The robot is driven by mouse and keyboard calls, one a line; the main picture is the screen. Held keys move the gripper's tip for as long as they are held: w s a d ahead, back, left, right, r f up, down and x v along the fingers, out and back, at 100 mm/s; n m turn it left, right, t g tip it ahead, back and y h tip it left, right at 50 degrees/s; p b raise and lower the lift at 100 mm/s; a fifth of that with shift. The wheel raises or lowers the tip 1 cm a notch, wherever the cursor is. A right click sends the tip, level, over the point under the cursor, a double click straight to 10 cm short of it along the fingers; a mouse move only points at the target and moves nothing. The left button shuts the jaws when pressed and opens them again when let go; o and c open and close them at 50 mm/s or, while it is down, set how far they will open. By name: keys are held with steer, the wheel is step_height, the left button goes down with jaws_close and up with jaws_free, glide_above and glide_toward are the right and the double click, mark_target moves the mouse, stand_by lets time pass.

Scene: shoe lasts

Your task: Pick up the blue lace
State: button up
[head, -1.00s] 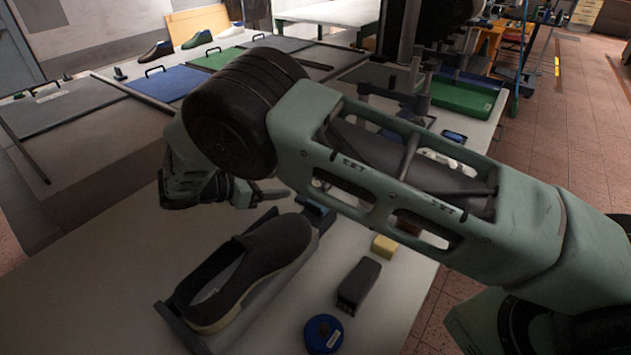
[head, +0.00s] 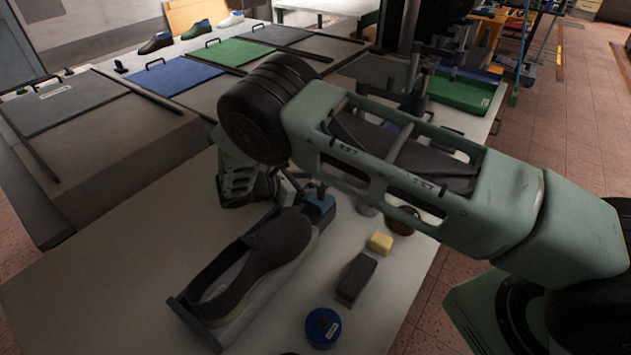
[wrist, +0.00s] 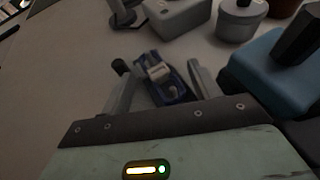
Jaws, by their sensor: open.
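The blue lace (wrist: 180,91) shows in the wrist view as a small dark-blue bundle with a pale band around its middle. It lies on the pale table between the two fingers of my gripper (wrist: 160,78). The fingers are open, one on each side of it, and I see no clear contact. In the head view my gripper (head: 291,188) points down just behind the toe of the dark shoe, and I cannot make out the lace there.
A blue block with a dark handle (wrist: 268,72) stands close to the right finger. The dark slip-on shoe (head: 262,262) sits in a stand in front. A yellow block (head: 380,243), a black block (head: 356,278) and a round blue tin (head: 323,327) lie to the right.

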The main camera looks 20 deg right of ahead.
steer(key=shift+c, duration=0.3)
steer(key=c, duration=1)
steer(key=shift+c, duration=0.3)
steer(key=shift+r, duration=0.1)
steer(key=shift+c, duration=0.5)
